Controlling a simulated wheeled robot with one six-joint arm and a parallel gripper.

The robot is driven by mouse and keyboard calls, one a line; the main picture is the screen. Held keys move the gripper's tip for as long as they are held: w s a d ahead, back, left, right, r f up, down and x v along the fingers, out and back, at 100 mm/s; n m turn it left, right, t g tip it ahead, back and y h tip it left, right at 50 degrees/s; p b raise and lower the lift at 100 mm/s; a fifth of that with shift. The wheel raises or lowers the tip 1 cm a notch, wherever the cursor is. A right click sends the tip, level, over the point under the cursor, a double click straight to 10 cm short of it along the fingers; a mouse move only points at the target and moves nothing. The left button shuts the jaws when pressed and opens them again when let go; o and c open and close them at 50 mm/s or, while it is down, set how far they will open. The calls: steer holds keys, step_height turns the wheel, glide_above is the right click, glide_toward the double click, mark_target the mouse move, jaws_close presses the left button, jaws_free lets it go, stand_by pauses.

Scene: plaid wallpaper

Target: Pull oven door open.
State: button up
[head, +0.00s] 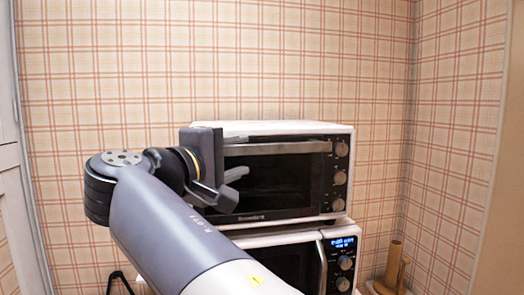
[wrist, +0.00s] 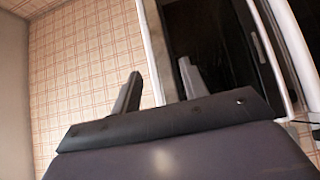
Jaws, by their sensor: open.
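The oven (head: 344,133) is a silver-white toaster oven standing on top of another appliance. Its dark glass door (head: 290,185) looks shut. The door's bar handle (head: 300,147) runs along the door's top edge. My gripper (head: 243,156) is open at the left end of the handle, one finger near the oven's top and the other lower, in front of the glass. In the wrist view my gripper (wrist: 160,75) has a pale strip (wrist: 151,45) running between its fingers, with dark glass (wrist: 205,40) to the right. I cannot tell whether the fingers touch the handle.
A microwave (head: 343,262) with a lit blue display stands under the oven. Several knobs (head: 340,177) line the oven's right side. A wooden holder (head: 393,265) stands at the lower right. Plaid walls (head: 290,60) close off the back and right.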

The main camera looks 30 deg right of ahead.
mark_target(263, 150)
steer(key=p+x, duration=0.2)
steer(key=x, duration=0.7)
steer(key=shift+w+d+f, duration=0.1)
steer(key=shift+d, duration=0.15)
steer(key=shift+c, duration=0.2)
jaws_close()
